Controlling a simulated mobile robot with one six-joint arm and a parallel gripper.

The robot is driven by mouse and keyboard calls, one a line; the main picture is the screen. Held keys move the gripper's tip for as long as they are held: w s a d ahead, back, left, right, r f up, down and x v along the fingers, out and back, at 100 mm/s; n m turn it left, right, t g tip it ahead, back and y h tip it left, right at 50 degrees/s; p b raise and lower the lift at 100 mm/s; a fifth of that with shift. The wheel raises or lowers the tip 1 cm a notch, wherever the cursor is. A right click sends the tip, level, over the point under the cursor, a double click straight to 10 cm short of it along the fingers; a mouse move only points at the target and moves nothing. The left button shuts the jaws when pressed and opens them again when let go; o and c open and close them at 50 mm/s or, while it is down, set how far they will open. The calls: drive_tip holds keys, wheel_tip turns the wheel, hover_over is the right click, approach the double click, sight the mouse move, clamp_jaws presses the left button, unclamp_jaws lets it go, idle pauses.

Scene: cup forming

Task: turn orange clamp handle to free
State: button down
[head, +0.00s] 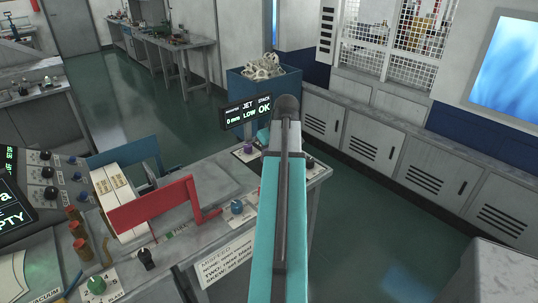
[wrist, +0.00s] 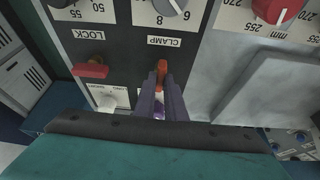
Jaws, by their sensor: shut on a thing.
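The orange clamp handle (wrist: 161,72) stands upright in the picture just below the CLAMP label in the wrist view. My gripper (wrist: 160,84) has its two dark purple fingers on either side of the handle's lower part and is shut on it. The fingers hide the lower part of the handle. In the head view my teal arm covers the place, and neither the handle nor my gripper can be made out there.
A red handle (wrist: 91,70) under the LOCK label sits left of the clamp handle in the wrist view. A red dial (wrist: 276,8) is at the upper right. In the head view a display (head: 248,112) reads JET LOW and STACK OK, before a blue bin (head: 262,88).

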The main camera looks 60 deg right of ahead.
drive_tip(key=shift+s+d+n, duration=0.1)
drive_tip(key=shift+s+n, duration=0.15)
drive_tip(key=shift+n, duration=0.05)
drive_tip(key=c, duration=1.8)
unclamp_jaws()
drive_tip(key=shift+w, duration=0.1)
drive_tip(key=shift+r, duration=0.2)
drive_tip(key=shift+r, duration=0.45)
drive_tip(key=shift+s+b+v, duration=0.1)
drive_tip(key=shift+b+v, duration=0.55)
drive_tip(key=shift+v, duration=2.5)
drive_tip(key=shift+s+b+v, duration=0.15)
drive_tip(key=shift+b+v, duration=0.5)
drive_tip(key=shift+v, duration=2.5)
drive_tip(key=shift+f, duration=0.1)
